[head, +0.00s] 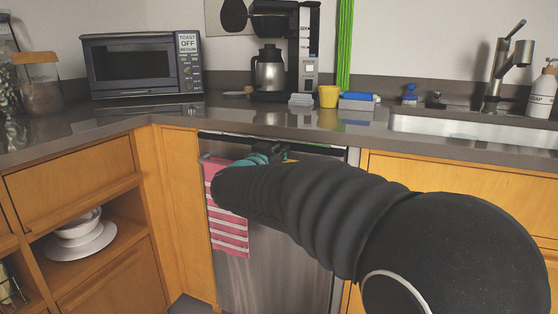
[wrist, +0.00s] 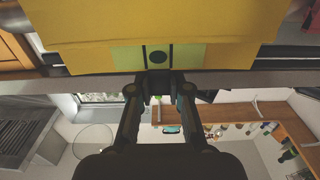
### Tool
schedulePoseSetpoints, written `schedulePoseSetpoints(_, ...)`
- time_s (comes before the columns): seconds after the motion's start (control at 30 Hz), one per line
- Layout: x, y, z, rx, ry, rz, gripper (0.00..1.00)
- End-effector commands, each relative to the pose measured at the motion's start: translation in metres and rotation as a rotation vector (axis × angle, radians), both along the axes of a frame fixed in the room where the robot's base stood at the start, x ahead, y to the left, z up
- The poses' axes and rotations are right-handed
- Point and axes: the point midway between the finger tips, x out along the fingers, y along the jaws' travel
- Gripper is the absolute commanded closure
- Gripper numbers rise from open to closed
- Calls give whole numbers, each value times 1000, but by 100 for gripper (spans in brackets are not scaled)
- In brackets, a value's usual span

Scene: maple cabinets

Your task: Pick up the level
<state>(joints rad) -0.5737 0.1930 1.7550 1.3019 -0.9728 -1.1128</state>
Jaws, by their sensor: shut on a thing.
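The level (wrist: 90,45) is a wide yellow body across the top of the wrist view, with a pale green window and a dark round spot at its middle. My gripper (wrist: 158,82) is shut on it at the near edge, by the window.
The counter (head: 225,113) runs above my arm. It carries a toaster oven (head: 140,65), a coffee maker (head: 270,70), a yellow cup (head: 328,96) and a soap bottle (head: 542,92). A red striped towel (head: 230,235) hangs on the dishwasher (head: 270,275). Open shelves stand at left.

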Motion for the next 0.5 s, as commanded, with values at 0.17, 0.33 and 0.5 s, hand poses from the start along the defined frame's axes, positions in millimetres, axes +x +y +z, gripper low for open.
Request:
schedulePoseSetpoints(0.17,0,0,23,2,-8,1,100)
schedulePoseSetpoints(0.33,-4,-6,47,3,-9,-2,100)
schedulePoseSetpoints(0.5,-19,-31,62,4,-8,-2,100)
